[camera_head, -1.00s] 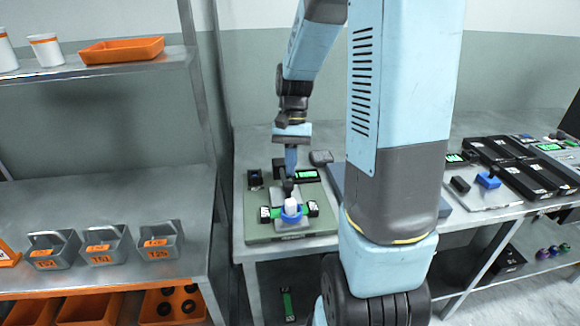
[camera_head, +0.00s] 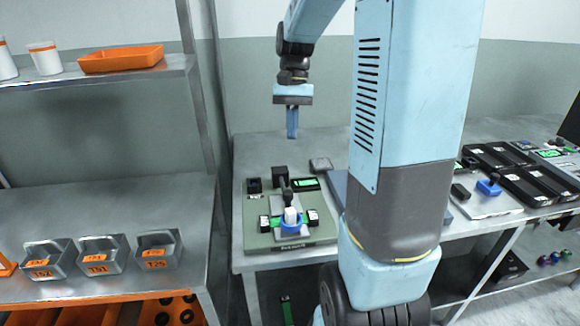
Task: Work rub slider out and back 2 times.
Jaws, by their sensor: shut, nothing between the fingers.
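The rub tester stands on a green-grey base plate (camera_head: 262,238) on the metal table. Its slider (camera_head: 290,217) carries a white block in a blue holder, set on a grey track between two dark blocks with green faces. A black arm piece points up and back from the slider. My gripper (camera_head: 292,136) hangs above and behind the tester, pointing down, with its blue fingers together. It is empty and clear of the slider.
A small display (camera_head: 305,184) sits at the back of the base plate. A dark flat item (camera_head: 320,164) lies behind it. My arm hides part of the table. At right are black trays (camera_head: 530,182) and a blue-handled piece (camera_head: 488,187). Grey bins (camera_head: 157,250) stand at left.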

